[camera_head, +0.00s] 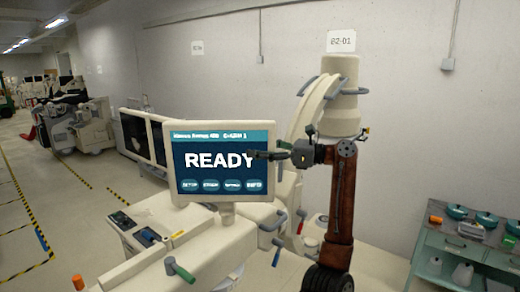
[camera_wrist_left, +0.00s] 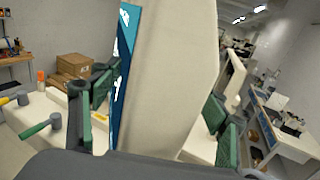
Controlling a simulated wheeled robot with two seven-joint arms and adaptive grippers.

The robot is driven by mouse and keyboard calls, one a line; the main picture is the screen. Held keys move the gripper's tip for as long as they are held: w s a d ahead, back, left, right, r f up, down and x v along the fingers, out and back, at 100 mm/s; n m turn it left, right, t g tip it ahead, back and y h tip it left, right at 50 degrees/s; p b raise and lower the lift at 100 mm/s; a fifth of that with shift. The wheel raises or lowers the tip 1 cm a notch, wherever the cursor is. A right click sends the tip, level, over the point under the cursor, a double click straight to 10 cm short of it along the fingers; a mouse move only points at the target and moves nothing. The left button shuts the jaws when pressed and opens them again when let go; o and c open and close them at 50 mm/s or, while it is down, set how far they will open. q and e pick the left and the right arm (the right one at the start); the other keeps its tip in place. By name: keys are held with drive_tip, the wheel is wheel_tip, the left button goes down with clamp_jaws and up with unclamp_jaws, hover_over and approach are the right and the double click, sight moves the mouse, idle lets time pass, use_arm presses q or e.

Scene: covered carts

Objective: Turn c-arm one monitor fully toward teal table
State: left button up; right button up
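The c-arm monitor (camera_head: 222,190) shows a READY screen facing me in the head view. It stands on a short post on the cream c-arm base (camera_head: 200,245). My left gripper (camera_head: 268,153) is at the monitor's right edge, one finger across the front of the screen. In the left wrist view the monitor (camera_wrist_left: 172,75) is edge-on between the open green-padded fingers (camera_wrist_left: 160,115). The left finger is close to the screen; a gap shows at the right finger. Contact cannot be told. A grey-green table (camera_head: 462,245) with teal items is at the lower right. My right gripper is out of view.
The curved c-arm (camera_head: 305,110) rises behind my left arm. Other covered machines (camera_head: 75,120) stand at the far left. Floor with striped tape (camera_head: 75,175) is open at left.

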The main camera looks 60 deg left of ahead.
sight(272, 148)
use_arm(q)
drive_tip(key=shift+a+f, duration=0.1)
drive_tip(key=shift+w, duration=0.1)
drive_tip(key=shift+w+d+p, duration=0.3)
drive_tip(key=shift+p, duration=0.3)
drive_tip(key=shift+w+d+p, duration=0.45)
drive_tip(key=shift+w+p, duration=0.1)
drive_tip(key=shift+w, duration=0.15)
drive_tip(key=shift+w+d+p, duration=0.4)
drive_tip(key=shift+w+p, duration=0.15)
drive_tip(key=shift+w, duration=0.1)
drive_tip(key=w+d+p, duration=0.1)
drive_tip(key=w+p, duration=0.1)
drive_tip(key=w+d+p, duration=0.1)
drive_tip(key=w+p, duration=0.1)
drive_tip(key=shift+d, duration=0.4)
